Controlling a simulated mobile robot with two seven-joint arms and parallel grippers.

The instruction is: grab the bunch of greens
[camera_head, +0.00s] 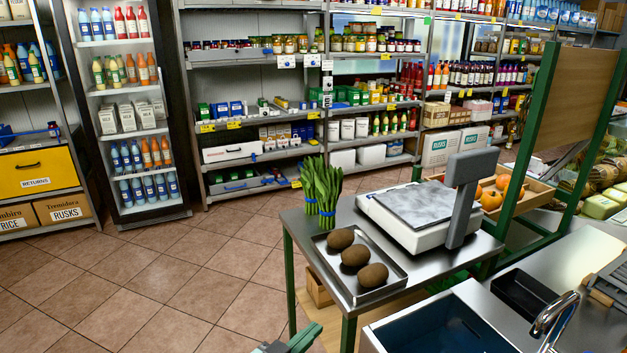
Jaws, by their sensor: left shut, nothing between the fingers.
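The bunch of greens (323,186) stands upright on the back left part of a steel table (296,222). It has long green leaves and blue bands around its stems. My left gripper (304,338) shows only in part at the bottom edge of the head view. It is shut and empty, low and in front of the table, well apart from the greens. My right gripper is not in view.
A metal tray (372,298) with three brown oval items lies in front of the greens. A white scale (408,213) with a grey display post stands to their right. A sink (440,330) is at the front right. Open tiled floor (180,275) lies left of the table.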

